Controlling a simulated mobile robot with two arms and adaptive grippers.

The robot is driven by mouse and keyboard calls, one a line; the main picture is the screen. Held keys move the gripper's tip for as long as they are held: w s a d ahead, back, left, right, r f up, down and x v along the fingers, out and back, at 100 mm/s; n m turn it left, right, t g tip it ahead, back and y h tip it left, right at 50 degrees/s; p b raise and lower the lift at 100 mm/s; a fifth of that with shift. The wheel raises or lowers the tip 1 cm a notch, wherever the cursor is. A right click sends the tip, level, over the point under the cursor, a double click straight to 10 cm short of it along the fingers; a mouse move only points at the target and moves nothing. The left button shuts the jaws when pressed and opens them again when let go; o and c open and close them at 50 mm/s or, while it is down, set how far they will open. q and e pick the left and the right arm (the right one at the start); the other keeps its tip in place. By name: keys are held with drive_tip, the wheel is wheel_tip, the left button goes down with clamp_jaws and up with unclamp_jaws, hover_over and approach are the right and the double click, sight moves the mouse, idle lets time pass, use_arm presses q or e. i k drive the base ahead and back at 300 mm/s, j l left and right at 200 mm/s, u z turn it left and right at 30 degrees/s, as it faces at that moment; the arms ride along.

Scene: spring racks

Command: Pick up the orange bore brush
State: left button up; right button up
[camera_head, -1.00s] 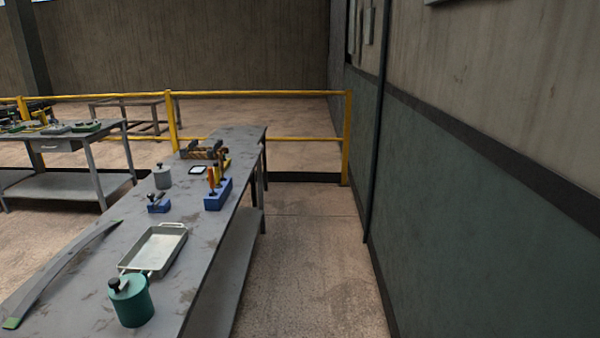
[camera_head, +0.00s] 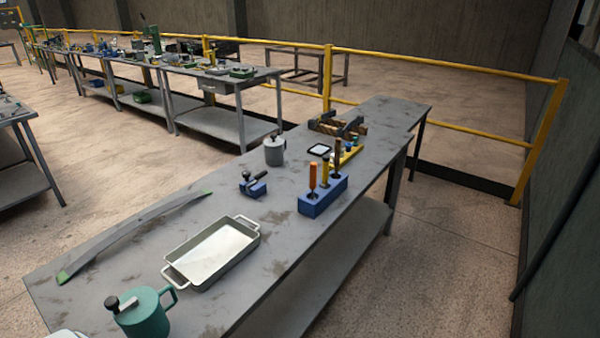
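An orange-handled tool (camera_head: 312,175), which looks like the orange bore brush, stands upright in a blue block holder (camera_head: 323,199) on the long grey workbench (camera_head: 290,240). A yellow-handled tool (camera_head: 325,171) and a dark brown-handled one (camera_head: 337,157) stand beside it in the same block. The lower ends of all three are hidden in the block. Neither of my grippers shows in the head view.
A white tray (camera_head: 247,258), a green canister (camera_head: 146,314), a grey canister (camera_head: 274,152), a small blue block with a black knob (camera_head: 254,187) and a long curved strip (camera_head: 130,236) lie on the bench. A yellow railing (camera_head: 440,63) stands behind.

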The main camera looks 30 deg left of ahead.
sight(313, 164)
drive_tip(key=i+l+u, duration=0.1)
drive_tip(key=i+u, duration=0.3)
drive_tip(key=i+l+u, duration=0.15)
drive_tip(key=u, duration=0.3)
drive_tip(key=i+l+u, duration=0.55)
drive_tip(key=u, duration=0.25)
drive_tip(key=i+l+u, duration=0.15)
drive_tip(key=l+u, duration=0.25)
